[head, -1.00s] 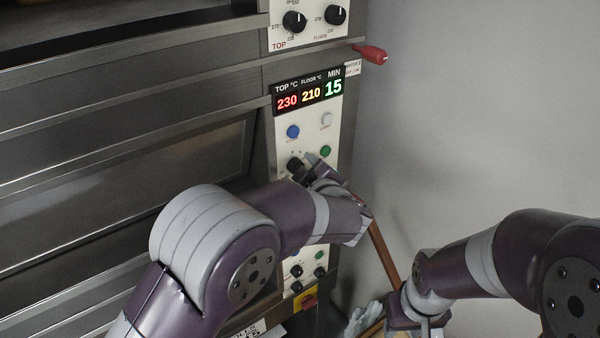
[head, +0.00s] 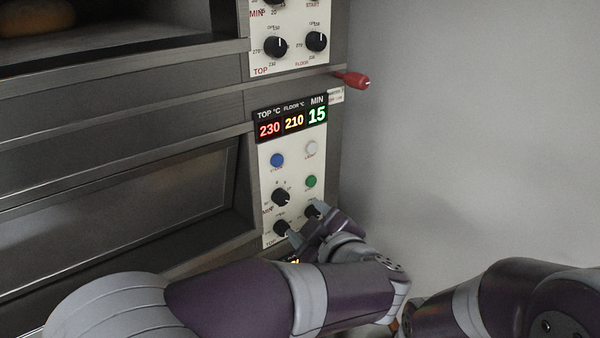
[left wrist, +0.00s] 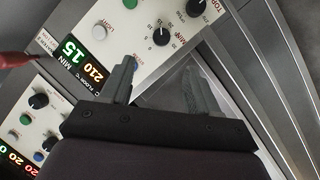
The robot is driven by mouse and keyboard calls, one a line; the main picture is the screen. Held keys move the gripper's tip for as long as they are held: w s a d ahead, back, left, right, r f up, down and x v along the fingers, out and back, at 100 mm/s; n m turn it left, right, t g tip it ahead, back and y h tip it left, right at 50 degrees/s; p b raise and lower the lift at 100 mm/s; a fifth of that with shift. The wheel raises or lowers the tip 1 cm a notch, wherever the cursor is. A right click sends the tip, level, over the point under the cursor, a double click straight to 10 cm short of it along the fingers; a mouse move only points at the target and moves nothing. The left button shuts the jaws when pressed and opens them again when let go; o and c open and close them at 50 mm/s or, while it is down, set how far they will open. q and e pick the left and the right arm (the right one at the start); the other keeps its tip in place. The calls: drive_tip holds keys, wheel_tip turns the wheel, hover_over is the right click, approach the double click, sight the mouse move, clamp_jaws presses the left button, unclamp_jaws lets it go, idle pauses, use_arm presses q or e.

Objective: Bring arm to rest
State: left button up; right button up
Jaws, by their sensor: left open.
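My left gripper (head: 304,222) is open and empty in front of the lower knobs of the oven control panel (head: 292,160). It covers part of the TOP knob (head: 281,228) and the FLOOR knob (head: 312,212); I cannot tell from the head view whether it touches them. In the left wrist view its two fingers (left wrist: 160,68) stand apart with nothing between them, and the panel lies beyond. The MIN knob (head: 281,196) is in clear sight. The display (head: 291,121) reads 230, 210 and 15. My right arm enters at the lower right; its gripper is out of view.
An upper panel (head: 290,35) with black knobs is above. A red handle (head: 351,79) sticks out at the oven's right edge. The oven door (head: 130,215) is at left, and a loaf (head: 35,18) shows in the upper deck. The grey wall at right is bare.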

use_arm(q)
drive_tip(key=w+a+f+m+g+h+b, duration=0.1)
drive_tip(key=w+a+f+m+h+b, duration=0.2)
drive_tip(key=f, duration=0.5)
drive_tip(key=a+f+m+g+h+b, duration=0.1)
drive_tip(key=a+f+m+h+b, duration=0.3)
drive_tip(key=f, duration=0.4)
drive_tip(key=s+a+f+m+g+y+b, duration=0.1)
drive_tip(key=s+a+f+g, duration=0.4)
drive_tip(key=s, duration=0.5)
drive_tip(key=s+a+f+m+g+y+b, duration=0.1)
drive_tip(key=s+a+f+m+g, duration=0.3)
drive_tip(key=s+a+f, duration=0.6)
drive_tip(key=shift+a+f+g+b, duration=0.15)
drive_tip(key=shift+f+g+b, duration=0.75)
drive_tip(key=shift+g, duration=0.1)
